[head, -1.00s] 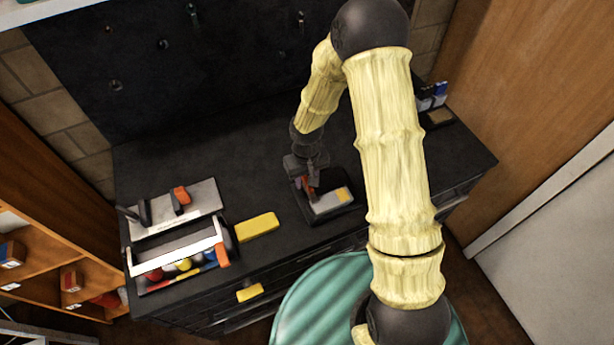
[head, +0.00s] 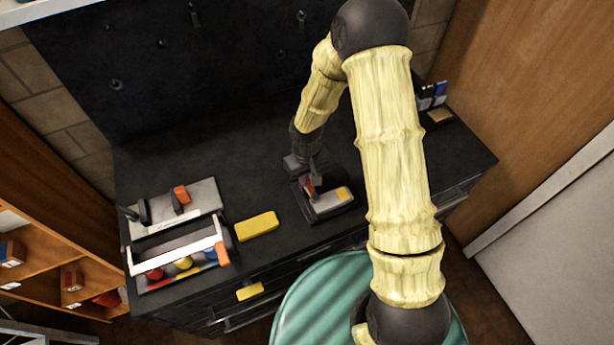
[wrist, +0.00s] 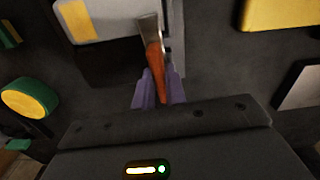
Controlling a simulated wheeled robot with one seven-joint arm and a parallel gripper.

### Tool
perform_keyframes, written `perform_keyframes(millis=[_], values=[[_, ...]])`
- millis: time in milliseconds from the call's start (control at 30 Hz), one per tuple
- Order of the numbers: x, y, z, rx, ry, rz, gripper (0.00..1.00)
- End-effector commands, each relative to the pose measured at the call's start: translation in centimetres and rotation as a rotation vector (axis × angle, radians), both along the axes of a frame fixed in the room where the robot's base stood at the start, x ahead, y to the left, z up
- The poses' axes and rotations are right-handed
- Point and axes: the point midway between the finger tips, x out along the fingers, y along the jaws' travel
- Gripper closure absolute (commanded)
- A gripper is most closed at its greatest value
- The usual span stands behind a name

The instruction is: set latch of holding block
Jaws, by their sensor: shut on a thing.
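The holding block is a pale grey body with a yellow patch (head: 331,203) on a dark base, on the black bench. It also shows at the top of the wrist view (wrist: 110,18). Its latch is an orange-red lever (head: 309,190) at the block's left end. In the wrist view the lever (wrist: 153,58) has a grey metal tip and leans slightly. My gripper (head: 314,180) is over the block's left end, its purple fingers (wrist: 159,80) shut on the orange lever.
A yellow block (head: 257,226) lies left of the holding block. Further left are a grey plate (head: 203,197) with an orange-topped part and a tray (head: 178,247) of coloured pieces. Small boxes (head: 432,97) stand at the back right. The bench middle behind is clear.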

Motion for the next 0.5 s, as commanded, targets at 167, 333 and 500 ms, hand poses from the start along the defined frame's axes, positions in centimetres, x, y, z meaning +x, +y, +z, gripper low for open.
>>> perform_keyframes(millis=[167,333,500], values=[[0.05,-0.02,0.07,-0.001,0.0,0.103,1.0],[0.05,-0.02,0.1,0.0,0.0,0.24,1.0],[0.06,-0.02,0.13,-0.001,-0.001,0.399,1.0]])
